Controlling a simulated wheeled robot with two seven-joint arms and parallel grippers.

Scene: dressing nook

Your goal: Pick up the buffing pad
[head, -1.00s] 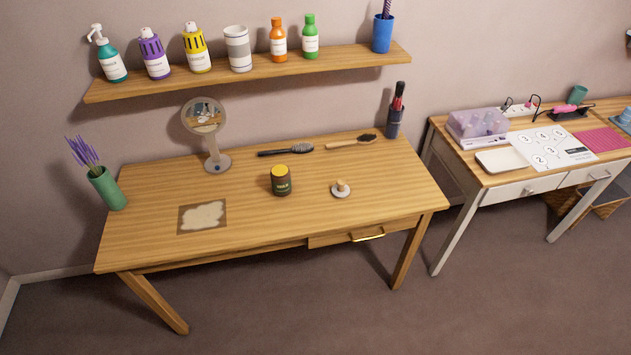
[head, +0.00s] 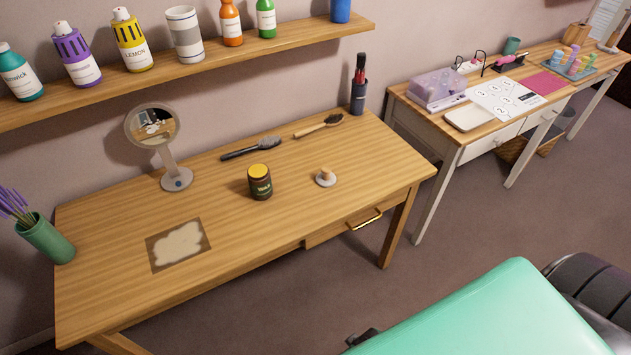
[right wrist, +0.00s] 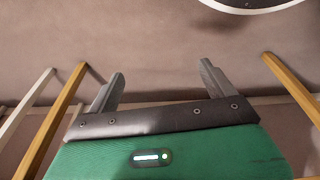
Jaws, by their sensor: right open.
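The buffing pad (head: 325,177) is a small round white pad with a light wooden knob. It lies on the wooden table near its front edge, right of a dark wax jar (head: 260,182) with a yellow lid. My right gripper (right wrist: 160,82) is open and empty in the right wrist view, its two grey fingers apart, with floor and table legs beyond. In the head view the green arm part at the bottom right is mine, well short of the pad. My left gripper is not in view.
A hairbrush (head: 252,148) and a wooden brush (head: 318,126) lie behind the jar. A round mirror (head: 172,178) stands at the left. A stained patch (head: 178,245) marks the table's front left. A shelf (head: 190,69) with bottles hangs above. The tabletop around the pad is clear.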

